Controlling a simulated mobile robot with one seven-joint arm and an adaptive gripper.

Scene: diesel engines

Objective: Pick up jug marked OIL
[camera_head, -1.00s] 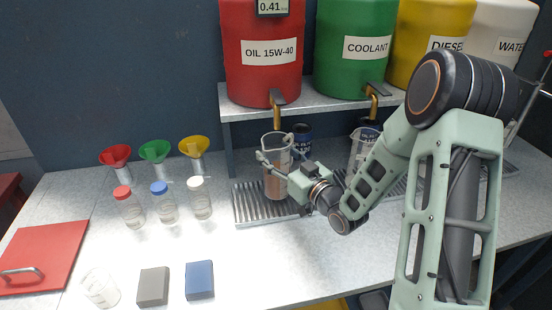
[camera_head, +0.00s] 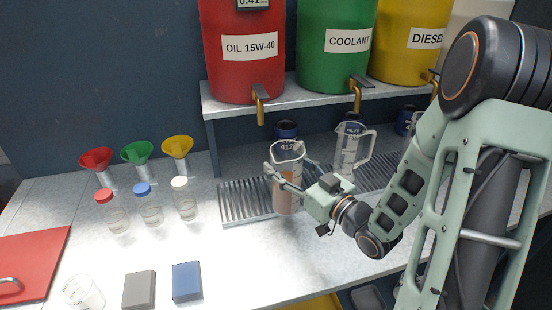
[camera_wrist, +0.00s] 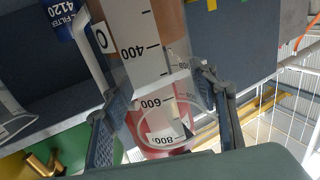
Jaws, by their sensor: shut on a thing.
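A clear measuring jug (camera_head: 287,192) with reddish-brown liquid is in my gripper (camera_head: 284,160), by the front edge of the left drip grate. Whether its base is clear of the surface I cannot tell. In the wrist view, the fingers of my gripper (camera_wrist: 162,88) are closed on either side of the jug (camera_wrist: 140,42), which shows 400, 600 and 800 marks. Only an "O" of a label shows at its left; the rest is hidden. Another clear jug (camera_head: 347,155) with a handle stands to the right, beneath the coolant tap.
Red oil (camera_head: 243,75), green coolant (camera_head: 334,70) and yellow diesel (camera_head: 408,60) drums stand on a shelf with taps. Funnels and capped bottles (camera_head: 149,208) stand left. Grey (camera_head: 139,290) and blue (camera_head: 187,283) blocks lie in front. The bench (camera_head: 225,250) front of the grate is clear.

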